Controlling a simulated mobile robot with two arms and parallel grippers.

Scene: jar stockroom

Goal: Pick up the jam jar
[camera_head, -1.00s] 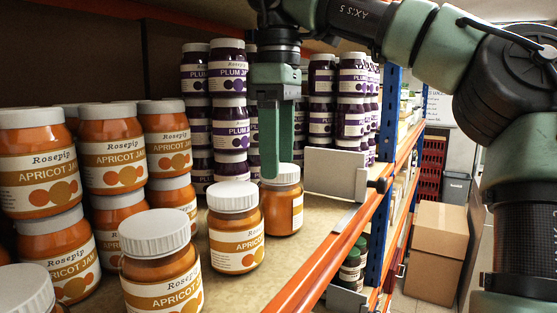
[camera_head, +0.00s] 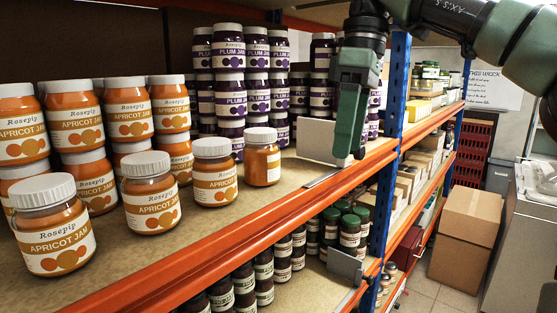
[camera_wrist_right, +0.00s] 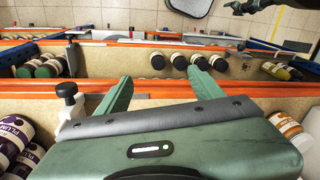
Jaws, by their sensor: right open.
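Apricot jam jars with white lids stand on the upper shelf; a loose row runs from the nearest jar (camera_head: 55,240) past a second (camera_head: 151,198) and a third (camera_head: 215,178) to the farthest (camera_head: 262,163). My right gripper (camera_head: 350,152) points down by the shelf's front edge, right of the farthest jar and apart from it. In the wrist view its fingers (camera_wrist_right: 162,88) are spread with nothing between them, and an apricot jar (camera_wrist_right: 287,130) shows at the right, outside the fingers.
Stacked plum jam jars (camera_head: 230,90) stand at the back, stacked apricot jars (camera_head: 100,115) at the left. A grey divider (camera_head: 318,138) stands behind my right gripper. An orange beam (camera_head: 200,255) edges the shelf. A cardboard box (camera_head: 467,230) stands on the floor.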

